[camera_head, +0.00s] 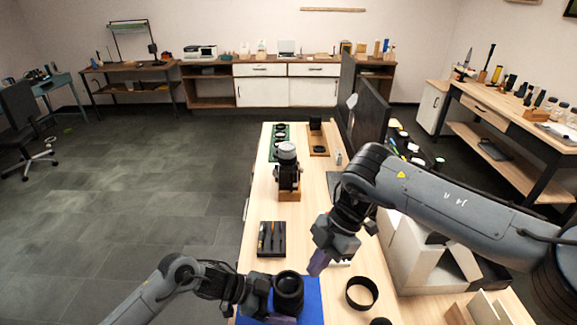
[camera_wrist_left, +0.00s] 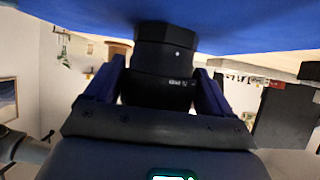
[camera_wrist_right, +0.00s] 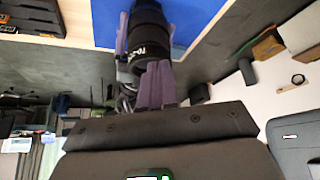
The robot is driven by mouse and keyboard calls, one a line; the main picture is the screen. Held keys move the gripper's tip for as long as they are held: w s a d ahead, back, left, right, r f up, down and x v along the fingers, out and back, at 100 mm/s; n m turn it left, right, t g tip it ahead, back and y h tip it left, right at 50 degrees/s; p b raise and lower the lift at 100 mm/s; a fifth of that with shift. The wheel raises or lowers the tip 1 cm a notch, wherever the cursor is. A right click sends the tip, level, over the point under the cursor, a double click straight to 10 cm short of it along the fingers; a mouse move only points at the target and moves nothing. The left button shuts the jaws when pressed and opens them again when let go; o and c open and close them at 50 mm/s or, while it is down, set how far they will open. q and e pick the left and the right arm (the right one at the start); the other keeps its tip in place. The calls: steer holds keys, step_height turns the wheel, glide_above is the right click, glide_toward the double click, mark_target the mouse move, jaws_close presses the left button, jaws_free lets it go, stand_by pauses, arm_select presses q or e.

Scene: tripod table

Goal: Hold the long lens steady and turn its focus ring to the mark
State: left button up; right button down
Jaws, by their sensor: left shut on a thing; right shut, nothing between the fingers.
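The long lens (camera_head: 288,287) is black and stands upright on a blue mat (camera_head: 311,300) near the front of the table. My left gripper (camera_wrist_left: 158,82) is shut on the lens, one finger on each side of its barrel. The left wrist view shows a white dot on the lens (camera_wrist_left: 165,48) and small white lettering on another band. My right gripper (camera_head: 319,264) is shut and empty, above and to the right of the lens. In the right wrist view its purple fingers (camera_wrist_right: 156,85) are together, with the lens (camera_wrist_right: 148,35) beyond them. I cannot tell whether the ring's mark is aligned.
A black tray with tools (camera_head: 271,239) lies behind the mat. A loose black ring (camera_head: 362,294) lies to the right. A white open box (camera_head: 415,250) stands under my right arm. A clamp-like stand (camera_head: 287,170) is farther back. Bare wood lies between.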

step_height(320, 180, down, 6)
steer(key=shift+f, duration=0.15)
stand_by(0.4)
steer(key=shift+a, duration=0.2)
stand_by(0.7)
arm_select(q)
steer(key=shift+d, duration=0.1)
arm_select(e)
steer(key=shift+w+a, duration=0.1)
steer(key=shift+w, duration=0.15)
steer(key=shift+w+a, duration=0.2)
steer(key=shift+w, duration=0.25)
steer(key=shift+w+a, duration=0.2)
steer(key=shift+w, duration=0.25)
steer(key=shift+w+d, duration=0.3)
steer(key=shift+d, duration=0.05)
step_height(320, 180, up, 6)
stand_by(0.5)
